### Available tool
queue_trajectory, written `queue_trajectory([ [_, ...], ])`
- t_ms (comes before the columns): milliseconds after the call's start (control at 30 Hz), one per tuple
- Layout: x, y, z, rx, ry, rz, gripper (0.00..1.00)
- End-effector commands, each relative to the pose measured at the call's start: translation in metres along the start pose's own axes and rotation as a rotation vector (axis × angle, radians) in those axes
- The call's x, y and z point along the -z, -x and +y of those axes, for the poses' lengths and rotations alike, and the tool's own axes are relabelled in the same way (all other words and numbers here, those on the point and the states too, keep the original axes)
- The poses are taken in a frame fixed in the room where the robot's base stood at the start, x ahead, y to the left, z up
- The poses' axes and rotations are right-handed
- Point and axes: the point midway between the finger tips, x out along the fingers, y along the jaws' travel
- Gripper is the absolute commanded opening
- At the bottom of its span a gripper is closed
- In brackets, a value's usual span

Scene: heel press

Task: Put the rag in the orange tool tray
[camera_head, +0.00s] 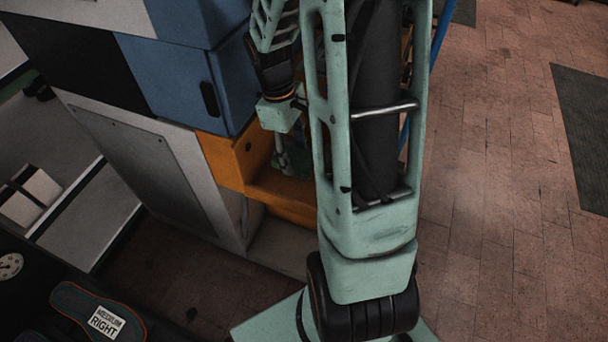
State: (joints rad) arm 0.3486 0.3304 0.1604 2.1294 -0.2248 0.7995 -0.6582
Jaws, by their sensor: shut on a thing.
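The orange tool tray (228,160) is attached beside the blue and grey cabinet, in the middle of the view. My gripper (288,158) points down into the tray's open space, below the pale green wrist. It is small, dark and partly hidden by my own arm. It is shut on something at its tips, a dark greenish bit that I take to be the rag. I cannot make out the rag's outline or whether it touches the tray floor. My arm covers the tray's right part.
A blue cabinet door (190,85) with a black handle stands directly left of and above the tray. A grey panel (150,165) is below it. A sole marked "MEDIUM RIGHT" (98,312) lies at the lower left.

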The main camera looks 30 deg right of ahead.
Motion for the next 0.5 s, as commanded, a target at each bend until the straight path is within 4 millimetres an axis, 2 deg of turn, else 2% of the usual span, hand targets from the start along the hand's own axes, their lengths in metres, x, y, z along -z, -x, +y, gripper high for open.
queue_trajectory([
  [167,-0.004,-0.012,0.001,-0.003,0.032,-0.004,0.24],
  [400,0.002,-0.054,0.001,-0.002,0.034,-0.004,0.24],
  [500,0.004,-0.062,0.002,-0.004,0.034,-0.004,0.24],
])
